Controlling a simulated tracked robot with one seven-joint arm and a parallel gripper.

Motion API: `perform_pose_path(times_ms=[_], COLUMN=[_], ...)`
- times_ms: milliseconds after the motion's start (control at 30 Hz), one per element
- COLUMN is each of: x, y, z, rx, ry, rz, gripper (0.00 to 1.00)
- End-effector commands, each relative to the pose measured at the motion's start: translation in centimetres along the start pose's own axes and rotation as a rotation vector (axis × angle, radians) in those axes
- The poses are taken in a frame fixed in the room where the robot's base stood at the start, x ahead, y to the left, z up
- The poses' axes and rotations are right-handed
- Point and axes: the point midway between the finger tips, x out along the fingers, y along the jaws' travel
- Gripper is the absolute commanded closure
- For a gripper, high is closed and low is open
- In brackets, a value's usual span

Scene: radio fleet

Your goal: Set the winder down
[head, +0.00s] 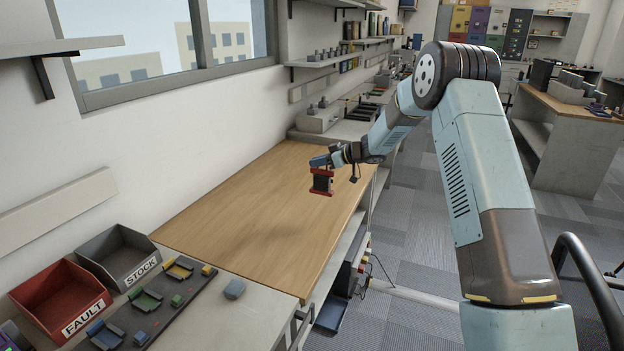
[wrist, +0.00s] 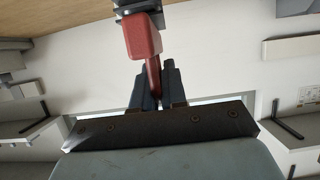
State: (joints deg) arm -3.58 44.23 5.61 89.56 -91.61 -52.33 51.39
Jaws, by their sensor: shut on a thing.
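The winder (head: 322,183) is a small red-framed piece with a dark middle. It hangs below my gripper (head: 321,163), over the right part of the bare wooden bench top (head: 235,215). In the wrist view, the two dark fingers of my gripper (wrist: 157,88) are shut on a narrow red part of the winder (wrist: 142,38), whose dark part lies beyond at the top edge. The gap between the winder and the bench top is hard to judge; no contact is clear.
A red FAULT bin (head: 62,298) and a grey STOCK bin (head: 117,255) stand at the near left. The wooden top is otherwise clear. A wall shelf (head: 60,47) juts out at upper left.

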Motion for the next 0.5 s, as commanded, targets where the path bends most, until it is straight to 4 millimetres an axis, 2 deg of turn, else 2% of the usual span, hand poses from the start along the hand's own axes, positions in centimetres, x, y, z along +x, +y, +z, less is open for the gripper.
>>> perform_pose_path(times_ms=[33,200,500], x=[0.9,3.1,4.7], y=[0.4,1.7,2.6], z=[0.8,2.4,3.4], rx=[0.004,0.003,0.001], ry=[-0.001,-0.001,0.0], rz=[-0.002,-0.001,-0.001], gripper=[1.0,1.0,1.0])
